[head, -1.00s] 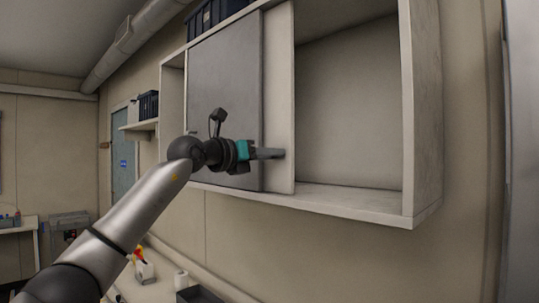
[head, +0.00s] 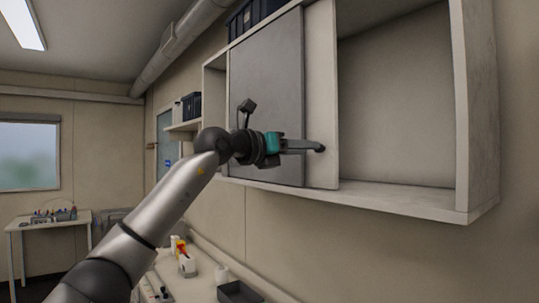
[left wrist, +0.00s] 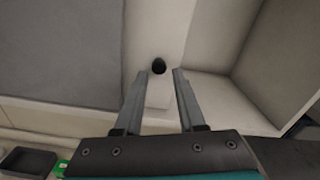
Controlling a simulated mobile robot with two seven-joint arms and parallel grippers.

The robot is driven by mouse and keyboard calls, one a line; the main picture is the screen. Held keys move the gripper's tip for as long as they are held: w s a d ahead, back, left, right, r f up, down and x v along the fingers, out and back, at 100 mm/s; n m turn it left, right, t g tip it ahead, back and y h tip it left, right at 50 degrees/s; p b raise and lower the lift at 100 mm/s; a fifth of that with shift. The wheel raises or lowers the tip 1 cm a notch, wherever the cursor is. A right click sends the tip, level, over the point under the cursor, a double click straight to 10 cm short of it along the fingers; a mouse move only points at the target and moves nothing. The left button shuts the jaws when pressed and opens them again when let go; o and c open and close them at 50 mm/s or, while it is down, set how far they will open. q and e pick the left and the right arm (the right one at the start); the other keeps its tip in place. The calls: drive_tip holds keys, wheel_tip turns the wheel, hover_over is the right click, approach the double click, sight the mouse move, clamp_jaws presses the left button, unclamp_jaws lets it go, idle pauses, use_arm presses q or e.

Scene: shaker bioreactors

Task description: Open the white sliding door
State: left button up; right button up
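The white sliding door (head: 322,65) shows as a narrow upright strip at the right of a grey door panel (head: 265,85), which overlaps it. It carries a small dark knob (head: 320,149), low on the strip. My left gripper (head: 315,147) reaches in from the left across the grey panel, its fingertips at the knob. My right gripper is not in view.
The wall cabinet (head: 480,120) has an open, empty compartment right of the white door. A dark crate (head: 246,18) sits on top. Below are a bench with bottles (head: 186,262) and a dark tray (head: 240,292). A side table (head: 50,222) stands at far left.

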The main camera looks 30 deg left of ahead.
use_arm(q)
drive_tip(key=b+v, duration=0.3)
drive_tip(key=v, duration=0.8)
drive_tip(key=shift+s, duration=0.25)
